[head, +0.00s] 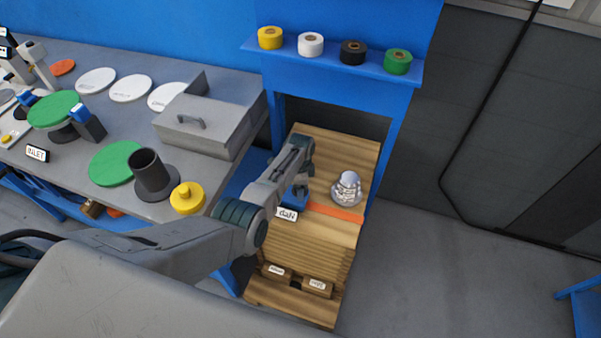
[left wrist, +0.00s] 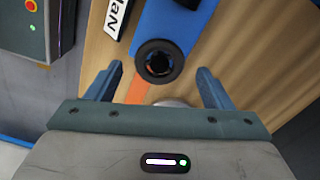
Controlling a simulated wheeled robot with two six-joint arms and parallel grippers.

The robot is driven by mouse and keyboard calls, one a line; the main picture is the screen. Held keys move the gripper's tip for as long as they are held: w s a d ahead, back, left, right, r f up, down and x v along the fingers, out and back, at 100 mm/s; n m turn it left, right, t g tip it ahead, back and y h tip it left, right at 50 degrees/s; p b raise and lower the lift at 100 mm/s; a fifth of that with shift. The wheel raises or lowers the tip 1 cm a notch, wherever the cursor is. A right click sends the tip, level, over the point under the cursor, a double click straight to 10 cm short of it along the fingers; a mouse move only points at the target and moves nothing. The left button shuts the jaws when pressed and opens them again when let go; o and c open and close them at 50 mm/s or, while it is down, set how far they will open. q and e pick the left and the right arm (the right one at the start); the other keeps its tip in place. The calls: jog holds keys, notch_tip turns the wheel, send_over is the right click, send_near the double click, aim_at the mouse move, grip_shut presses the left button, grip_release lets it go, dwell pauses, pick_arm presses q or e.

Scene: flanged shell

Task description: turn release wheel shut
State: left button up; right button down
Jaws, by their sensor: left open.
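A round black ring-shaped part (left wrist: 160,60), which looks like the release wheel, sits by a blue body (left wrist: 178,22) in the left wrist view. My left gripper (left wrist: 159,70) is open, with one finger on each side of the ring in the picture. I cannot tell whether either finger touches it. In the head view my left arm reaches over the wooden bench, and its wrist partly hides the blue body (head: 296,198). A "daN" label (head: 287,214) stands beside it. A silver flanged part (head: 347,188) stands to the right. My right gripper is not in view.
The wooden bench (head: 325,235) has an orange strip (head: 335,213) and small labelled blocks (head: 317,287) at its front. A blue shelf (head: 335,63) with tape rolls hangs above. A grey table (head: 225,88) holds a lidded box (head: 192,135).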

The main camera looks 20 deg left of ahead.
pick_arm(q)
notch_tip(320, 180, up, 9)
jog(key=shift+r, duration=0.2)
dwell(0.6)
